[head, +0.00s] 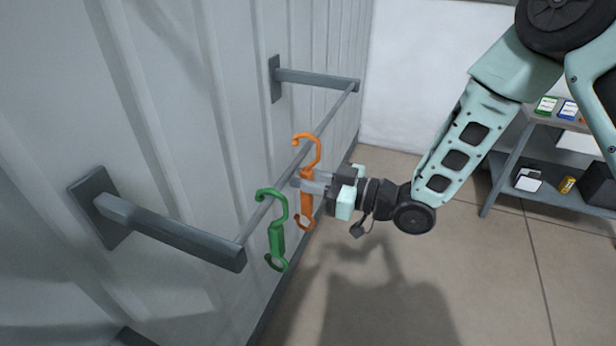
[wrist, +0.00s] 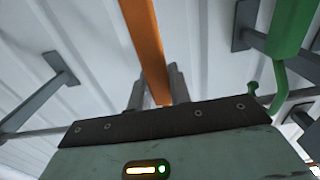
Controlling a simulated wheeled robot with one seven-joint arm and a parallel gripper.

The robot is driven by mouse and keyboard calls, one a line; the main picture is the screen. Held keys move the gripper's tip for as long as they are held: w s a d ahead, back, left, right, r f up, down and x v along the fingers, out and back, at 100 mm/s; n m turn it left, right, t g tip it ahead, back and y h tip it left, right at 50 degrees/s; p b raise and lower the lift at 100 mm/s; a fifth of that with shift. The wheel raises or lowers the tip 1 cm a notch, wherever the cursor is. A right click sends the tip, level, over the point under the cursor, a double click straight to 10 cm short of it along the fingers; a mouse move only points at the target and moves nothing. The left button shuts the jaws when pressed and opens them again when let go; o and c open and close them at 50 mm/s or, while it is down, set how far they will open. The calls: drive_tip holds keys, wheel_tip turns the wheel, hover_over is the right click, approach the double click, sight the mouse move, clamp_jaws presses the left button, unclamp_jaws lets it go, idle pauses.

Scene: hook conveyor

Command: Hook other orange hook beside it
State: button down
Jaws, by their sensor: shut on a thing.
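A thin grey rail (head: 335,107) runs between two wall brackets in the head view. A green hook (head: 277,238) hangs near the rail's near end. An orange hook (head: 307,205) is upright at the rail, just beyond the green one, its curved top at or above rail height. I cannot tell whether its top bears on the rail. My gripper (head: 300,183) is shut on the orange hook's flat middle. In the wrist view the orange hook (wrist: 143,40) stands between the fingers (wrist: 158,88), and the green hook (wrist: 289,30) is at the upper right.
The near bracket (head: 165,228) and far bracket (head: 315,80) stick out from a ribbed grey wall (head: 200,100). The rail between the orange hook and the far bracket is bare. A shelf (head: 540,150) with small boxes stands at the right, with open floor before it.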

drive_tip(key=shift+r, duration=0.55)
drive_tip(key=shift+p+v, duration=0.85)
drive_tip(key=shift+v, duration=1.4)
drive_tip(key=shift+b+v, duration=0.45)
drive_tip(key=shift+v, duration=2)
drive_tip(key=shift+r, duration=0.1)
